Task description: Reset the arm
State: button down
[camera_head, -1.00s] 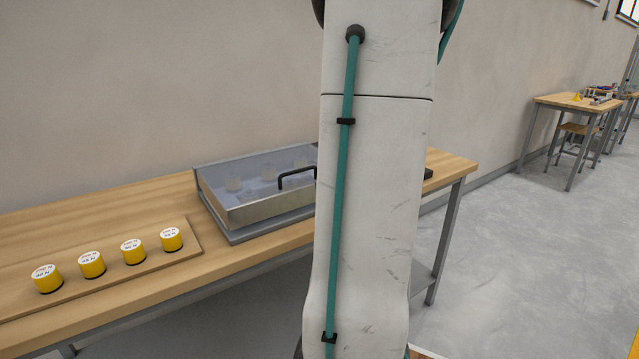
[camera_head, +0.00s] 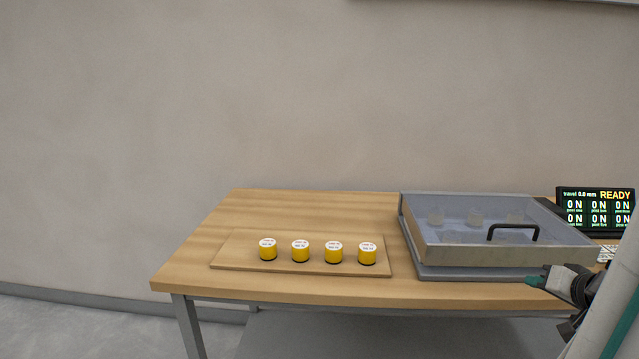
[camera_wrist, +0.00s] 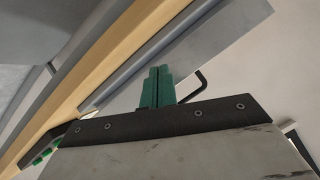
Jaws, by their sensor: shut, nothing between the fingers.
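My gripper (camera_head: 537,279) is at the lower right of the head view, in front of the grey box's front right part. Its teal fingers (camera_wrist: 158,87) show in the wrist view, closed together with nothing between them. In the wrist view the box's black handle (camera_wrist: 195,88) shows just beside the fingers; I cannot tell the exact gap. My pale arm covers the right edge of the head view.
A wooden table (camera_head: 290,205) stands against the wall. Several yellow cylinders (camera_head: 300,251) stand on a wooden board (camera_head: 225,255). A lidded grey box (camera_head: 460,254) with a black handle (camera_head: 512,229) is to their right. A display (camera_head: 597,205) reads READY. The table's left part is clear.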

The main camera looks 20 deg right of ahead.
jog(key=w+a+r+g+y, duration=0.1)
jog(key=a+r+g+y, duration=0.2)
jog(key=a, duration=0.8)
jog(key=w+a+r+g+y, duration=0.1)
jog(key=w+a+g+y, duration=0.3)
jog(key=a, duration=0.7)
jog(key=s+a+r+n+g+h, duration=0.1)
jog(key=s+a+r+n+h, duration=0.1)
jog(key=a, duration=0.5)
jog(key=s+a+r+n+g+h, duration=0.1)
jog(key=s+a+r+n+g, duration=0.1)
jog(key=s+a+r+n, duration=0.3)
jog(key=s+a+n, duration=0.2)
jog(key=s+a, duration=0.1)
jog(key=shift+a+h, duration=0.15)
jog(key=shift+h, duration=0.25)
